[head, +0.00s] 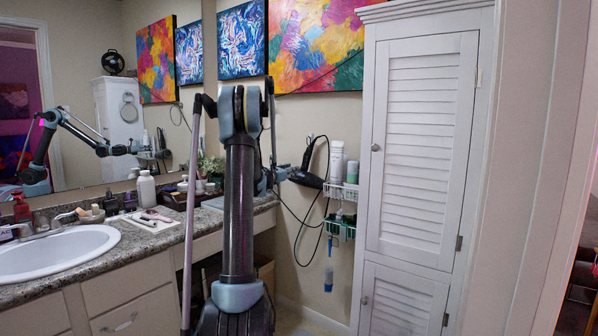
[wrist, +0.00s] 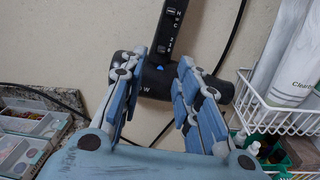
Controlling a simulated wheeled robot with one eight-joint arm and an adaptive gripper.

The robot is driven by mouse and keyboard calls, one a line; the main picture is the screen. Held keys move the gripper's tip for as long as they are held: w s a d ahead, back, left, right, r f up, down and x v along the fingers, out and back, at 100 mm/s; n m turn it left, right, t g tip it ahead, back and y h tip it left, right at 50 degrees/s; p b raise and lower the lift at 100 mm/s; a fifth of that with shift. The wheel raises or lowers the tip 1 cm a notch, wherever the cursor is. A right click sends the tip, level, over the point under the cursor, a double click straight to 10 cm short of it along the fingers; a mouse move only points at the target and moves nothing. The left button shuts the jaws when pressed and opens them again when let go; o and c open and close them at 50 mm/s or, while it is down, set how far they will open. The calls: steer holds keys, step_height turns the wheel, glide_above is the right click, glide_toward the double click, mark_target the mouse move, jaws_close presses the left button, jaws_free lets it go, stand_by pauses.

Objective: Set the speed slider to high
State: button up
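A black hair dryer (head: 308,165) hangs on the wall left of the white cabinet. In the wrist view, the hair dryer (wrist: 222,88) lies across the picture with its handle pointing up. The lower marks and the exact slider position are too small to tell. My gripper (wrist: 166,62) is open, its two blue-grey fingers apart just below the panel, in front of the dryer body. Nothing is seen held; contact cannot be told. My arm hides most of the gripper in the head view.
A white wire basket (wrist: 270,112) with bottles is close right of my gripper. A tray of small compartments (wrist: 28,135) lies at the left. Black cords hang by the dryer. The counter (head: 150,240) and louvered cabinet (head: 420,150) flank my arm.

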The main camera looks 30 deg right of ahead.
mark_target(302, 167)
steer(key=x, duration=0.8)
steer(key=shift+w+d, duration=0.15)
steer(key=shift+d, duration=0.05)
jaws_close()
